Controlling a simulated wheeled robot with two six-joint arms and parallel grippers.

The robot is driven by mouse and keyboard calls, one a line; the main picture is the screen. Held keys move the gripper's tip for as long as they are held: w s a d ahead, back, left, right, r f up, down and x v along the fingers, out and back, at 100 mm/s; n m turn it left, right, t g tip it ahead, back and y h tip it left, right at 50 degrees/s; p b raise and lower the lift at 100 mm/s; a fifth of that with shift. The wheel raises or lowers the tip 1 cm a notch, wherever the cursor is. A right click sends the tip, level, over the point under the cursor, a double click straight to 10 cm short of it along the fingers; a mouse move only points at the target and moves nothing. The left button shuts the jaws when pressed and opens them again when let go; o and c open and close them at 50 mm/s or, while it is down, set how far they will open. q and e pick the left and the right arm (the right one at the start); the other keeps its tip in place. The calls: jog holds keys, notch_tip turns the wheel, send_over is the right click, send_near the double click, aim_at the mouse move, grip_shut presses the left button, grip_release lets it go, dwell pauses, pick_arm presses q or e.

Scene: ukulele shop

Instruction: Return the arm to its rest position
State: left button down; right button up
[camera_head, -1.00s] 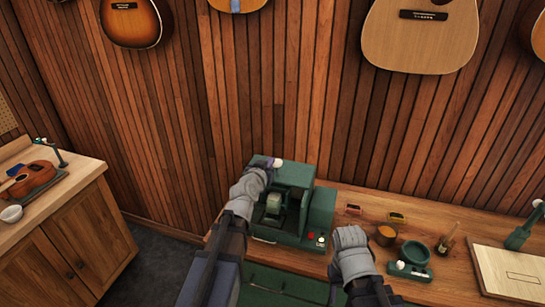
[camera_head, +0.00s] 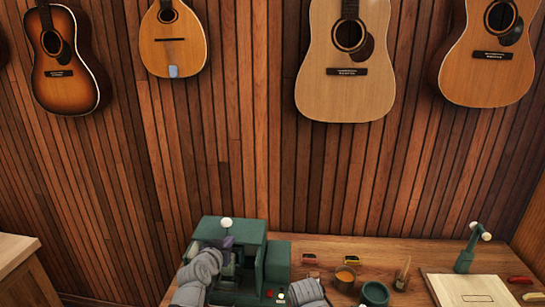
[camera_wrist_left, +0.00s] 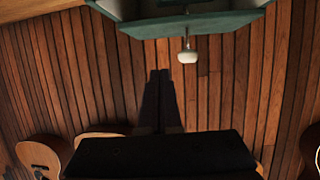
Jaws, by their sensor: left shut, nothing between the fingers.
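My left arm (camera_head: 199,272) comes up from the bottom left in the head view, in front of the green machine. My left gripper (camera_head: 228,242) shows small and dark at the machine's upper front, partly hidden by its own wrist. In the left wrist view the dark fingers of the left gripper (camera_wrist_left: 160,76) are together with nothing between them. They point toward the wood-slat wall, below the green machine's edge in that picture. My right arm (camera_head: 308,291) shows only as a grey wrist part at the bottom edge. Its fingers do not show.
The green machine (camera_head: 278,262) with a white knob (camera_head: 226,222) stands on the wooden counter (camera_head: 392,250). To its right are an orange-filled bowl (camera_head: 345,279), a green bowl (camera_head: 375,294), a brush (camera_head: 403,272) and a pale board (camera_head: 463,286). Guitars (camera_head: 347,80) hang on the wall.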

pick_arm(q)
jog(key=s+d+f+m+g+h+b, duration=0.2)
jog(key=s+d+f+g, duration=0.25)
jog(key=d+f, duration=0.45)
jog(key=s+d+f+g+y+b, duration=0.1)
jog(key=s+f+g+y+b, duration=0.1)
jog(key=s+f+g, duration=0.3)
jog(key=s+d+f+g+y+b, duration=0.2)
jog(key=s+f, duration=0.5)
jog(key=s, duration=0.7)
jog(key=g+y, duration=0.1)
jog(key=g, duration=0.1)
jog(key=shift+s+d+f+g+b, duration=0.15)
jog(key=shift+d+f+g+b, duration=0.05)
jog(key=shift+f+g+b, duration=0.2)
